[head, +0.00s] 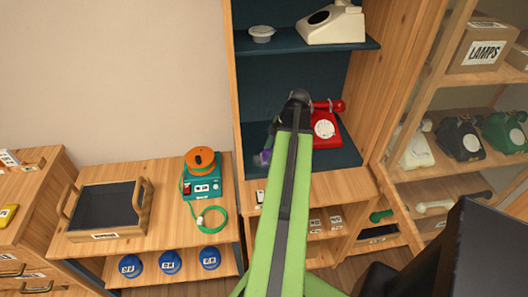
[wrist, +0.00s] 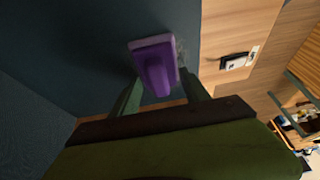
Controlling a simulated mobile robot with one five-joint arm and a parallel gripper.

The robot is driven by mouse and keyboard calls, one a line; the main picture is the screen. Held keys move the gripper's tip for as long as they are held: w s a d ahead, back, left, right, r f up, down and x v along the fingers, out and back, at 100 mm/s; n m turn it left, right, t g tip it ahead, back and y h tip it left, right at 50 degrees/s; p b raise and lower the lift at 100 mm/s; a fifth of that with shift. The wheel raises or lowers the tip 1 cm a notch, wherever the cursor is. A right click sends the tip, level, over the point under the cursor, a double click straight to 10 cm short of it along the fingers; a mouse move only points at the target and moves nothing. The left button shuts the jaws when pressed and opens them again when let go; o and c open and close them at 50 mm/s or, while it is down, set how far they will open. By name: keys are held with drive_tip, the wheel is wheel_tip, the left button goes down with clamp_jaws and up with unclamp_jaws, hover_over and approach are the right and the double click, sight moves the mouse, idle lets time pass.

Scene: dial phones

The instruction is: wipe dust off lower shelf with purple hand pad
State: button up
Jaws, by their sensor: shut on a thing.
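The purple hand pad (wrist: 155,68) is held between the two fingers of my gripper (wrist: 160,90) in the wrist view. The gripper is shut on it, over the dark blue lower shelf (wrist: 85,45). A greyish dust patch (wrist: 183,50) shows beside the pad's right edge. In the head view the arm reaches into the cabinet. A bit of the purple pad (head: 266,156) shows left of the arm, at the lower shelf (head: 345,158). The arm hides much of the shelf and most of the gripper. I cannot tell whether the pad touches the surface.
A red dial phone (head: 325,125) stands on the lower shelf, right of the arm. Wooden cabinet sides bound the space. A small dark-and-white item (wrist: 235,61) lies on the wood in front.

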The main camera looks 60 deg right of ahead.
sight(247, 161)
drive_tip(key=shift+s+d+f, duration=0.1)
drive_tip(key=shift+s+d, duration=1.2)
drive_tip(key=shift+s, duration=0.15)
drive_tip(key=shift+w+a, duration=1.9)
drive_tip(key=shift+w, duration=0.15)
drive_tip(key=shift+w+a, duration=1.85)
drive_tip(key=shift+w, duration=0.2)
wheel_tip(247, 161, up, 6)
drive_tip(key=p, duration=0.5)
drive_tip(key=shift+p, duration=0.4)
